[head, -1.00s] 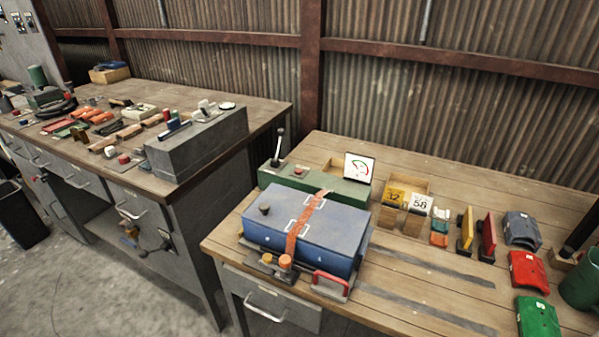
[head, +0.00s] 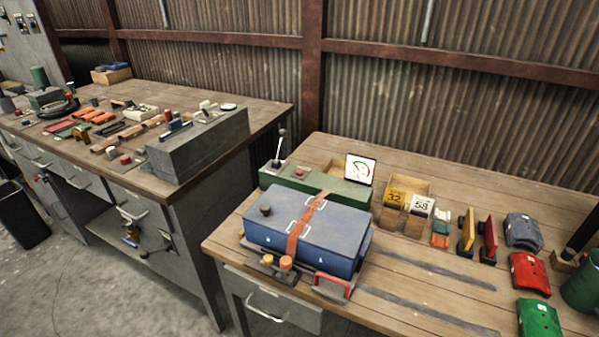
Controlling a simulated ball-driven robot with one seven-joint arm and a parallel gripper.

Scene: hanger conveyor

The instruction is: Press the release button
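No label in the head view marks a release button, so I cannot tell which one it is. Another red button (head: 125,159) sits on a small block on the left bench. My gripper is not in view.
The left bench (head: 265,108) holds a grey box (head: 200,145) and many small parts. Number tags (head: 421,206), red (head: 528,273) and green (head: 538,318) pieces lie on the right table (head: 450,165). A red handle (head: 331,285) is at its front. Floor (head: 80,290) is open at lower left.

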